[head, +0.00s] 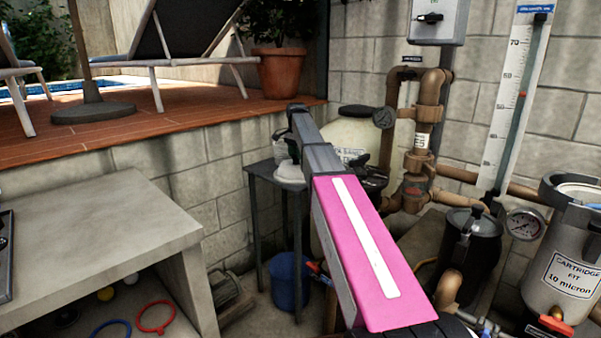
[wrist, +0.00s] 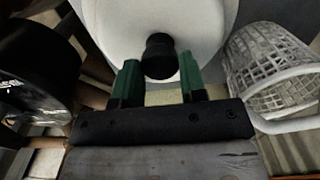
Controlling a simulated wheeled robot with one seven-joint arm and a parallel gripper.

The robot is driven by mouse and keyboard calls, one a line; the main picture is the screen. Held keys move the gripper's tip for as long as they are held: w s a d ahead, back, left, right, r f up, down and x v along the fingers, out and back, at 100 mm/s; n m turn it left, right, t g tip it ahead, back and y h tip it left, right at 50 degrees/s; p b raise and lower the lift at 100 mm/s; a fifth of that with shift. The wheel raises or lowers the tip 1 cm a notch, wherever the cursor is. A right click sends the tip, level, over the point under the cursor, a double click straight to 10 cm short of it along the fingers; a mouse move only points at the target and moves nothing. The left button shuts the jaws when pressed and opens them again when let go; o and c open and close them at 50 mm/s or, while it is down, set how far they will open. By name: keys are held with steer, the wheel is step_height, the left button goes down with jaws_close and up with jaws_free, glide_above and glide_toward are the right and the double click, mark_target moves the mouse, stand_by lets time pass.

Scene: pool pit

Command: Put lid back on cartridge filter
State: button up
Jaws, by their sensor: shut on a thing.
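In the wrist view the lid (wrist: 115,22) is a broad white disc with a black knob (wrist: 158,58). My gripper (wrist: 158,68) is shut on the knob, with one green finger on each side of it. In the head view the pale lid (head: 290,173) shows at the small dark table, partly hidden by my arm. I cannot tell whether it touches the tabletop. The cartridge filter (head: 562,262) is a grey canister at the right, labelled "CARTRIDGE FIT 10 micron". Its top is open and a white cartridge (head: 583,192) shows inside.
A white mesh basket (wrist: 268,68) is close to the lid's right in the wrist view. The small table (head: 262,176) stands by the block wall. Brown pipes (head: 425,120), a black pump pot (head: 470,245) and a gauge (head: 524,224) lie between it and the filter.

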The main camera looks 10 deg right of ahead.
steer(key=shift+r, duration=0.1)
steer(key=shift+r, duration=2.4)
steer(key=shift+r, duration=0.15)
